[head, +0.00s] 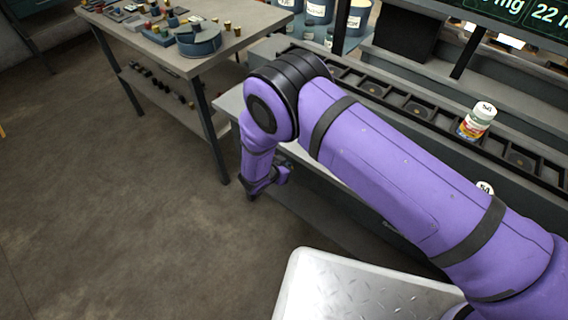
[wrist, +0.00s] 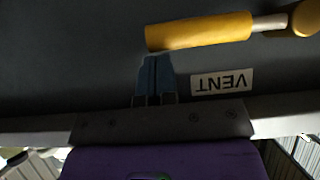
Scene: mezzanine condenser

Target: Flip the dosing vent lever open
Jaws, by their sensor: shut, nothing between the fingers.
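The vent lever shows in the wrist view as a yellow handle (wrist: 200,33) with a bare metal rod running right to a yellow round hub at the picture's edge. It lies nearly level against a dark panel. A white label reading VENT (wrist: 222,82), upside down in this view, is on the panel beside it. My gripper (wrist: 154,60) has its blue fingers together and empty, with the tips just below the handle's left end. I cannot tell whether they touch it. In the head view my gripper (head: 268,180) is low beside the bench, and the lever is hidden.
A bench (head: 365,125) with a row of dark compartments runs under my arm, with a white labelled bottle (head: 477,120) on it. A side table (head: 165,62) with small coloured items stands at the upper left. The floor (head: 120,220) at left is clear.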

